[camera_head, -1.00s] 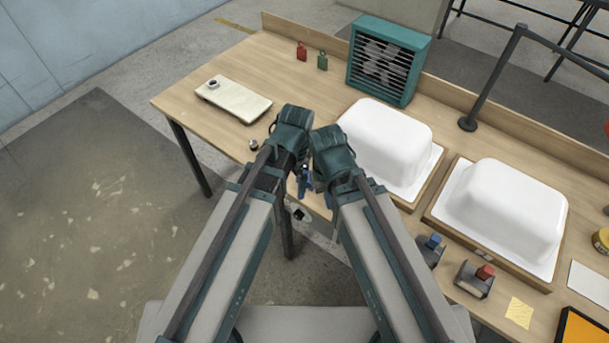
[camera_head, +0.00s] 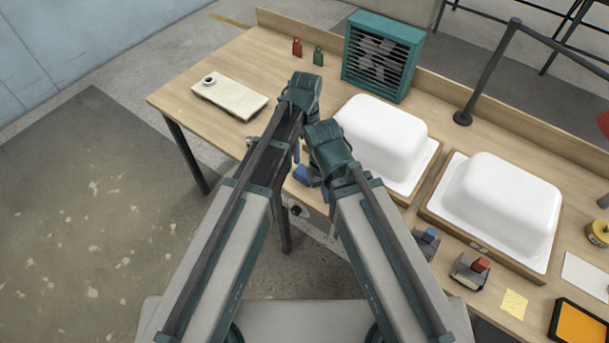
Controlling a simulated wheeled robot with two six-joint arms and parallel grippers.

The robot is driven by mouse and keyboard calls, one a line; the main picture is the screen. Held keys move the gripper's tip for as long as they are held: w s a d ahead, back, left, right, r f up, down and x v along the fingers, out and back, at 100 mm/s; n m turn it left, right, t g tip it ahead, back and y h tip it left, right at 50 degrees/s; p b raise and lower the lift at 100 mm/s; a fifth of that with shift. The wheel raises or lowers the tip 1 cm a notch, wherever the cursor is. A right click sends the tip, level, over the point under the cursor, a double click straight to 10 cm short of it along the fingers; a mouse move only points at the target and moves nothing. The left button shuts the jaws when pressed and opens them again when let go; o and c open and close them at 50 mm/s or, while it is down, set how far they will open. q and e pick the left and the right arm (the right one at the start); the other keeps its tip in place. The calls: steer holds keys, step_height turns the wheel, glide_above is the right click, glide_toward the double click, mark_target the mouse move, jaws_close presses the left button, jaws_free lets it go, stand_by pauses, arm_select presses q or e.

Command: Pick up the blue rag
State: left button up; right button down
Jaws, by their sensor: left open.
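The blue rag (camera_head: 304,175) is a small blue patch at the table's front edge, seen in the gap between my two arms. Part of it is hidden by my right arm. My left gripper (camera_head: 296,153) hangs below the left wrist, just above the rag in the picture and mostly hidden by the arm; it is open and appears apart from the rag. My right gripper is hidden behind its own wrist.
Two white tub shells (camera_head: 383,135) (camera_head: 502,200) stand on the wooden table (camera_head: 225,75). A teal fan box (camera_head: 382,58) is at the back, a pale board (camera_head: 230,98) at the left. Small clamps with blue (camera_head: 428,238) and red (camera_head: 478,268) tops sit at the front right.

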mark_target(305, 171)
arm_select(q)
step_height(305, 171, down, 8)
steer(key=b, duration=0.7)
steer(key=f+b, duration=0.1)
steer(key=b, duration=0.1)
steer(key=f+b, duration=0.1)
steer(key=f, duration=0.1)
steer(key=f+b, duration=0.2)
steer(key=shift+w+a+f+b, duration=0.15)
steer(key=shift+w+b, duration=0.1)
steer(key=shift+b, duration=0.1)
steer(key=shift+c, duration=0.3)
steer(key=c, duration=1.4)
